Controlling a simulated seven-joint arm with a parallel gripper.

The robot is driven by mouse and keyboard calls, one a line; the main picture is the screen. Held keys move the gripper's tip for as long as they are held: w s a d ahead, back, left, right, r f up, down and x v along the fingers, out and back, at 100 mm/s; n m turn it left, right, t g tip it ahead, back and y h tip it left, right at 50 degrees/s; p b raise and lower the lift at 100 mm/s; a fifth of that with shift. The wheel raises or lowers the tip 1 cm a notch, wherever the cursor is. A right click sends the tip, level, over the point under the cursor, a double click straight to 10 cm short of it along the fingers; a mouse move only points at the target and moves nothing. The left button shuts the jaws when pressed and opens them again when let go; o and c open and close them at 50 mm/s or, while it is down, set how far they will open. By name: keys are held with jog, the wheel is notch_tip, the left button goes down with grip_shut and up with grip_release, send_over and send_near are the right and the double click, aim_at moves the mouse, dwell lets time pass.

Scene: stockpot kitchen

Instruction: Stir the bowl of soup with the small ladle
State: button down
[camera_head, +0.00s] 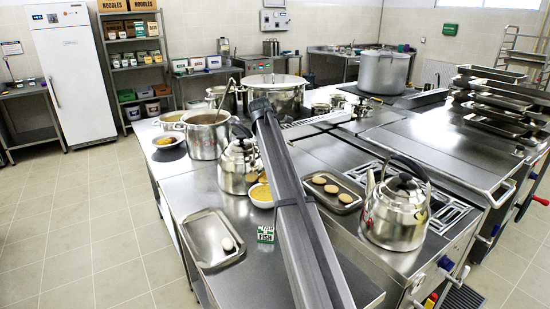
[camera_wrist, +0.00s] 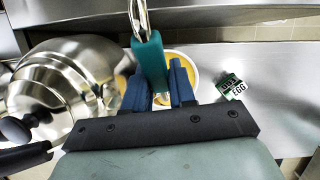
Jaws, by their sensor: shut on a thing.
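The bowl of soup (camera_head: 262,205) is pale with yellow-orange soup in it. It stands on the steel counter in the head view, partly behind my arm. In the wrist view the bowl (camera_wrist: 195,68) lies beyond my gripper (camera_wrist: 159,83), partly covered by its blue fingers. My gripper is shut on the teal handle of the small ladle (camera_wrist: 149,56). A shiny metal part runs from the handle to the top edge of the wrist view. The ladle's cup does not show, so I cannot tell whether it touches the soup. My arm hides gripper and ladle in the head view.
A steel kettle (camera_head: 238,165) stands close by the bowl, left of my gripper in the wrist view.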

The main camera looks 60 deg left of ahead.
jog(key=shift+w, duration=0.1)
jog(key=w+d+m+g, duration=0.1)
jog(key=w+d+g, duration=0.3)
jog(key=w+d, duration=0.45)
jog(key=s+m+g+y, duration=0.2)
jog(key=s+m+y, duration=0.1)
jog(key=s+m, duration=0.5)
jog(key=m, duration=0.3)
jog(key=shift+s+a+f+m, duration=0.15)
jog(key=shift+s+a+m, duration=0.15)
jog(key=shift+a, duration=0.05)
